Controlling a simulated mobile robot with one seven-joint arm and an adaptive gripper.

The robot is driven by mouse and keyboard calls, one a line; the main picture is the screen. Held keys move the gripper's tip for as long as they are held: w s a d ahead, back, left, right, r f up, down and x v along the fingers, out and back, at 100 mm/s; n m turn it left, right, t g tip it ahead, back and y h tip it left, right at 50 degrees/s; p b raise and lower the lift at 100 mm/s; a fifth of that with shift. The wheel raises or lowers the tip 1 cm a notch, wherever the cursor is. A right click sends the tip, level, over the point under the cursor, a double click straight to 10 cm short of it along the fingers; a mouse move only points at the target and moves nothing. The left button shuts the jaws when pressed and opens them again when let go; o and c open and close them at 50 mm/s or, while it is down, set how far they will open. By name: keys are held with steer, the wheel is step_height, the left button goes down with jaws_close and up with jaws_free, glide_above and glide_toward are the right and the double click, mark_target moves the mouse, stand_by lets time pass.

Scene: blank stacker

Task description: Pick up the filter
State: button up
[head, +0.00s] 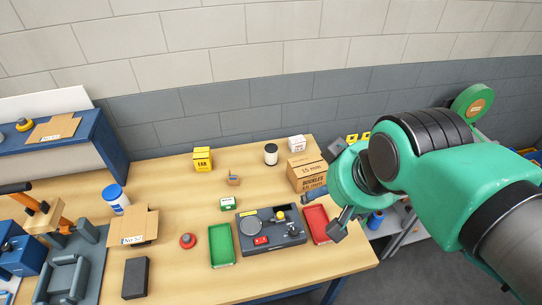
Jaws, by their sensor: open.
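I cannot tell for sure which thing is the filter. A small dark cylinder with a pale band (271,154) stands upright at the back of the wooden bench (190,270); it may be the filter, but its label is too small to read. My gripper (325,212) is at the right end of the bench, in front of the cardboard box and over the red tray. Its fingers are apart and I see nothing held between them. My green arm hides part of the bench's right end and the floor behind it.
A grey device (270,238) sits between a green tray (222,245) and a red tray (316,222). An open carton (140,225) and black block (135,278) are left. Bare wood lies between.

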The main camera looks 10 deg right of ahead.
steer(key=n+g+p, duration=0.2)
steer(key=g+p, duration=0.2)
steer(key=g, duration=0.2)
glide_above(271, 147)
step_height(271, 147, down, 23)
steer(key=shift+f, duration=0.1)
steer(key=shift+f, duration=0.1)
steer(key=shift+f+b, duration=0.6)
steer(key=shift+f, duration=3.65)
steer(key=shift+s, duration=0.1)
